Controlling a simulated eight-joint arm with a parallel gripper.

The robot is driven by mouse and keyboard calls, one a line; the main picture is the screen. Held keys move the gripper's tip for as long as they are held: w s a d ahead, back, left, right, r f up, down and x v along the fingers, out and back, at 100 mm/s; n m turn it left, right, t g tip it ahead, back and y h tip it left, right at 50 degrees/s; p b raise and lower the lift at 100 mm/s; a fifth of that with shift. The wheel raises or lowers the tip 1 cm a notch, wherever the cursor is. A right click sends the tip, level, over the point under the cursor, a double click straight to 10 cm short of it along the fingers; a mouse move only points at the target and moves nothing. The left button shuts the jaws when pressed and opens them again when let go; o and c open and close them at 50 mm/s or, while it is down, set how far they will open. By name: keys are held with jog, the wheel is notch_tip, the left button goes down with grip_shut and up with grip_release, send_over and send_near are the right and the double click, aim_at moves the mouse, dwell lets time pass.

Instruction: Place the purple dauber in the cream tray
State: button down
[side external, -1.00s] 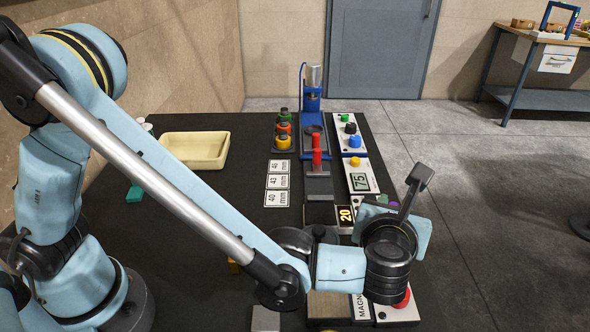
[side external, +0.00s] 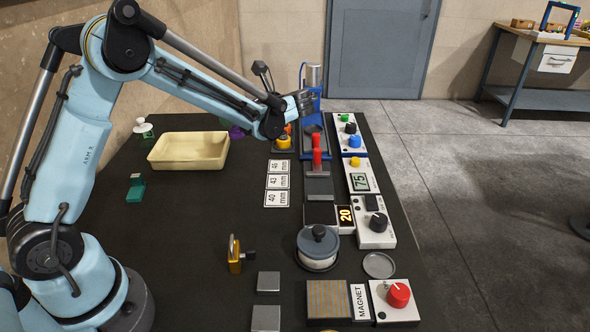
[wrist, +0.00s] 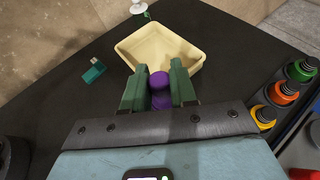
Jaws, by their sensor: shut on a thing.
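The purple dauber (wrist: 158,82) is between the two green fingers of my gripper (wrist: 160,88), which are shut on it. In the side view it shows as a small purple shape (side external: 237,132) under my arm, at the right of the tray; my gripper is mostly hidden there, with only a bit of green finger showing. The cream tray (side external: 188,163) is an empty, shallow, rectangular tray at the back left of the dark table. In the wrist view the tray (wrist: 135,53) lies just beyond the fingertips, and the dauber overlaps its near edge.
Orange, green and yellow daubers (wrist: 284,93) stand in a row right of my gripper. A blue press (side external: 313,95) stands behind. A teal block (side external: 136,188) lies left of the tray, and a white-and-green stamp (side external: 143,128) sits behind it. The table before the tray is clear.

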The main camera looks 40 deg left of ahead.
jog(key=s+a+n+g, duration=0.2)
jog(key=s+a, duration=0.1)
jog(key=a, duration=0.3)
send_over(193, 155)
jog(key=shift+g+h, duration=0.3)
notch_tip(193, 155, down, 7)
jog(key=shift+r, duration=0.15)
jog(key=shift+f, duration=2)
jog(key=shift+f, duration=0.1)
jog(key=c, duration=0.9)
grip_release()
